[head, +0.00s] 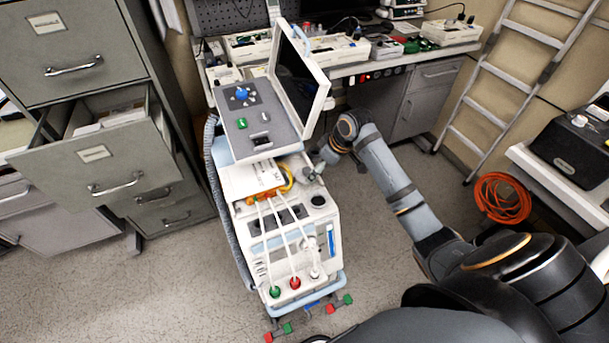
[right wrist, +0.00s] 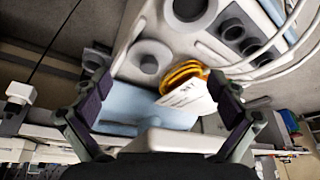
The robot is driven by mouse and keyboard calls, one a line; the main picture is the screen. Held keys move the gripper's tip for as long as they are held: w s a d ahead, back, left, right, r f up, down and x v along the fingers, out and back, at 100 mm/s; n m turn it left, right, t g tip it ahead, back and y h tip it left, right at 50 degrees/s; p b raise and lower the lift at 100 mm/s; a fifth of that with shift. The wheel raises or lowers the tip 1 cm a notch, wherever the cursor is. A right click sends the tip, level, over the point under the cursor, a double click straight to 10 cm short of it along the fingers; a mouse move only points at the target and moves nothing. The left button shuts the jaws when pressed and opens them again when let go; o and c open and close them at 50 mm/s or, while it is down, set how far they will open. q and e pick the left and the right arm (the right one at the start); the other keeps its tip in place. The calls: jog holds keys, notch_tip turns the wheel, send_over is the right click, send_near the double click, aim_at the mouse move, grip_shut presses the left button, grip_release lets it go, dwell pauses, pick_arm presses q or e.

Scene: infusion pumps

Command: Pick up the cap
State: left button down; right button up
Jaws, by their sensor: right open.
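I cannot tell for certain which part is the cap. A grey round piece (right wrist: 148,60) on the cart's white top shows in the right wrist view, just beyond my fingertips. A round dark-centred piece (head: 318,201) sits on the cart top in the head view and may be the same one. My right gripper (head: 314,169) is beside the cart's upper right edge, under the tilted screen. In the right wrist view this gripper (right wrist: 160,92) has its fingers wide apart, and nothing is clasped between them. My left gripper is not in view.
The medical cart (head: 290,238) carries a screen (head: 300,82), white tubes and a yellow coil (right wrist: 182,74) with a white tag. A filing cabinet (head: 95,115) with an open drawer stands left.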

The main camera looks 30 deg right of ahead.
aim_at(309, 171)
notch_tip(309, 171, up, 3)
jog(key=w+d, duration=0.1)
jog(key=w, duration=0.1)
jog(key=shift+n, duration=0.3)
jog(key=x, duration=1)
jog(key=shift+w+a+f, duration=0.15)
jog(key=shift+w+a, duration=0.05)
jog(key=shift+s, duration=0.1)
jog(key=c, duration=1.4)
jog(key=shift+s, duration=0.1)
jog(key=shift+c, duration=1.4)
jog(key=shift+s, duration=0.1)
jog(key=s+d+r+p, duration=0.1)
jog(key=s+d+r, duration=0.6)
jog(key=s, duration=0.4)
jog(key=shift+s+r, duration=0.3)
jog(key=shift+r, duration=0.25)
